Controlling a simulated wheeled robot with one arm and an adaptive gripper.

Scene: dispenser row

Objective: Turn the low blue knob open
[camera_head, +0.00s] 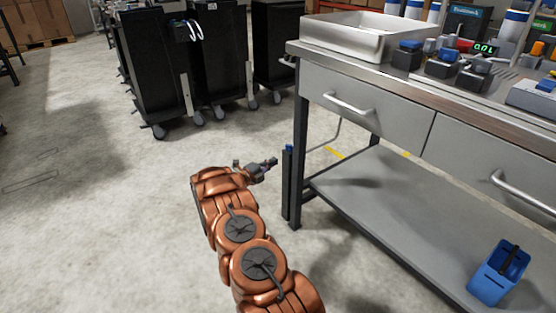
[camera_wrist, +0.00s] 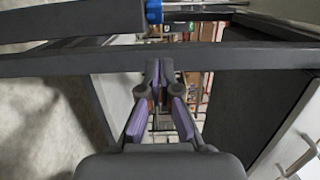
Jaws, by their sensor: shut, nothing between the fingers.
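A small blue knob (camera_head: 289,148) sits at the top of a short dark post beside the table's left front leg. In the wrist view a blue round part (camera_wrist: 154,11), which looks like the same knob, shows at the top edge, partly cut off, by a dark bar. My gripper (camera_head: 272,162) is low, just left of the post, apart from the knob as far as I can see. In the wrist view its purple-padded fingers (camera_wrist: 160,70) come together at the tips with nothing held. Whether the knob is open or closed cannot be told.
The grey workbench (camera_head: 365,100) has drawers with bar handles and a lower shelf (camera_head: 400,200). A blue bin (camera_head: 500,273) stands on that shelf. Black cabinets (camera_head: 155,70) on casters stand behind. The floor (camera_head: 90,220) to the left is clear.

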